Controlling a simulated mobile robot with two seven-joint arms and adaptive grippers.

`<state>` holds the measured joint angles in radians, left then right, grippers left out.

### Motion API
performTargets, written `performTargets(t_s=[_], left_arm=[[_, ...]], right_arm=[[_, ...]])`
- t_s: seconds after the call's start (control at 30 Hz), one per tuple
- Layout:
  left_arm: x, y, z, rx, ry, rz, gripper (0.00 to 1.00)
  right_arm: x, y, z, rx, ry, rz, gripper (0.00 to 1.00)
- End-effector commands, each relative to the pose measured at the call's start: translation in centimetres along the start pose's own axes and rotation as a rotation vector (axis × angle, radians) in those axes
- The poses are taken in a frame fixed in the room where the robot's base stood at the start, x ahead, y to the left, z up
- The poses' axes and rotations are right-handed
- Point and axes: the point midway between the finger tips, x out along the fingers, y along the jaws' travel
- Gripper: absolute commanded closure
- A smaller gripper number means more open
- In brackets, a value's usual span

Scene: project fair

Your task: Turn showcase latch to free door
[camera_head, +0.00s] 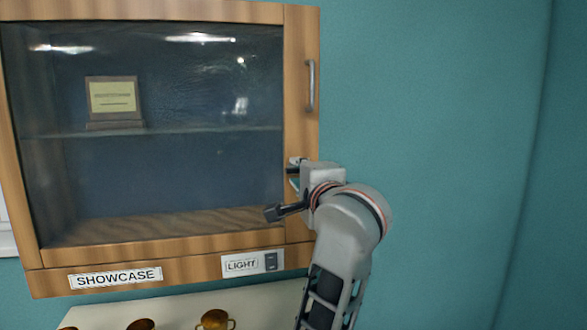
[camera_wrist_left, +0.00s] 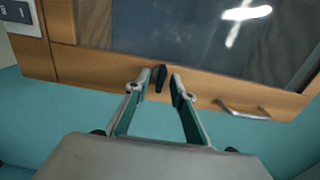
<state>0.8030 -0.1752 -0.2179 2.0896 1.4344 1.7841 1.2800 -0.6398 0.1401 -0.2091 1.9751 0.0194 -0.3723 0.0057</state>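The showcase (camera_head: 148,255) is a wooden wall cabinet with a glass door, which looks closed. Its latch (camera_wrist_left: 161,78) is a small dark knob on the wooden frame. In the wrist view the latch lies roughly across the frame, between my fingertips. My left gripper (camera_wrist_left: 161,80) is open, one finger on each side of the latch, with narrow gaps visible. In the head view my left gripper (camera_head: 293,176) is at the door's right frame, side-on, and it hides the latch. I cannot tell how deep the fingers reach. My right gripper is not in view.
A metal door handle (camera_head: 310,85) is higher on the same frame and shows in the wrist view (camera_wrist_left: 243,108). A light switch (camera_head: 271,261) is below the door. A plaque (camera_head: 113,97) stands inside. Trophies (camera_head: 215,319) stand below. The wall at right is clear.

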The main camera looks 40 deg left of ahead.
Motion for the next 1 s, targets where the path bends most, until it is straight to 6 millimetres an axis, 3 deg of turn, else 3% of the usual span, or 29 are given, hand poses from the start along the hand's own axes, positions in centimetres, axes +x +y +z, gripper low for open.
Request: performTargets(t_s=[0.37,0.47,1.0], left_arm=[[0.25,0.02,0.02,0.0,0.002,0.0,0.76],[0.25,0.02,0.03,0.0,0.002,0.0,1.0],[0.24,-0.01,0.02,0.078,0.002,0.0,1.0]], right_arm=[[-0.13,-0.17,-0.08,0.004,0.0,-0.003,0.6],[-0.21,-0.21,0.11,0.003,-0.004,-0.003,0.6],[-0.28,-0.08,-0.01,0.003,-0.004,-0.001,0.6]])
